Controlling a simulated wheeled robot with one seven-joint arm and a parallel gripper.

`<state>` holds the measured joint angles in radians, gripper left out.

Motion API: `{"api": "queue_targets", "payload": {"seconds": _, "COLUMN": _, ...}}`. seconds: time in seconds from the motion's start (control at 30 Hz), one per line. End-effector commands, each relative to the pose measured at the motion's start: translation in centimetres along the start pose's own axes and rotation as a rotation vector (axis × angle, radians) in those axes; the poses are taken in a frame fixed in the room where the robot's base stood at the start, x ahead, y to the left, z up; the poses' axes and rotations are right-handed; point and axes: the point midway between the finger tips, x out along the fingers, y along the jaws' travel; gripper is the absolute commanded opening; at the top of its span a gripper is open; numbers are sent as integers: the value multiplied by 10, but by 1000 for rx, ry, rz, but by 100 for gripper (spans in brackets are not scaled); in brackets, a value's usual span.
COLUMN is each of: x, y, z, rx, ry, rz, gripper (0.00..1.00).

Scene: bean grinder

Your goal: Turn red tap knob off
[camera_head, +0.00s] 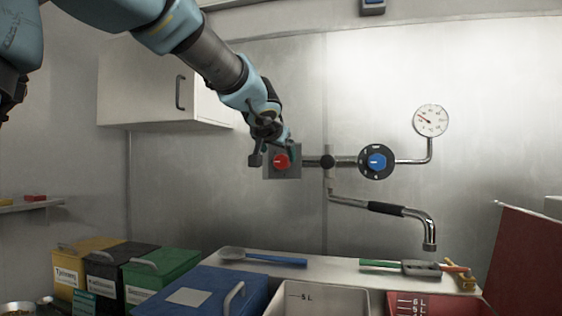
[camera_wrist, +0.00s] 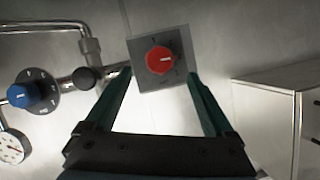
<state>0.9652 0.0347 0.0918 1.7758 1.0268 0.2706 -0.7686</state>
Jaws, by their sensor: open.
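The red tap knob (camera_head: 281,161) sits on a square grey plate (camera_head: 294,173) on the wall, at the left end of the pipe. In the wrist view the red knob (camera_wrist: 160,60) shows on its plate (camera_wrist: 176,45), ahead of and between my two fingertips. My gripper (camera_head: 272,153) is in front of the plate in the head view, partly covering it. In the wrist view my gripper (camera_wrist: 160,75) is open, with one finger on each side of the plate and nothing held. I cannot tell whether a finger touches the plate.
A blue knob (camera_head: 376,161) on a black dial, a gauge (camera_head: 430,120) and a spout (camera_head: 400,211) are to the right. A white cabinet (camera_head: 155,85) hangs at left. Lidded bins (camera_head: 160,268), a blue box (camera_head: 205,295) and tools lie on the counter below.

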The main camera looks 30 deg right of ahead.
Motion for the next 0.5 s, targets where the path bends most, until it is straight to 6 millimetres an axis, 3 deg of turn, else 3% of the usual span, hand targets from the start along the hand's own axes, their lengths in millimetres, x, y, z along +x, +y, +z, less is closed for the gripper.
{"api": "queue_targets", "payload": {"seconds": 0.2, "x": 42, "y": -1, "z": 0, "rx": 1, "ry": -5, "rz": -1, "gripper": 88}}
{"api": "queue_targets", "payload": {"seconds": 0.5, "x": 72, "y": -1, "z": 0, "rx": -1, "ry": -2, "rz": 0, "gripper": 88}}
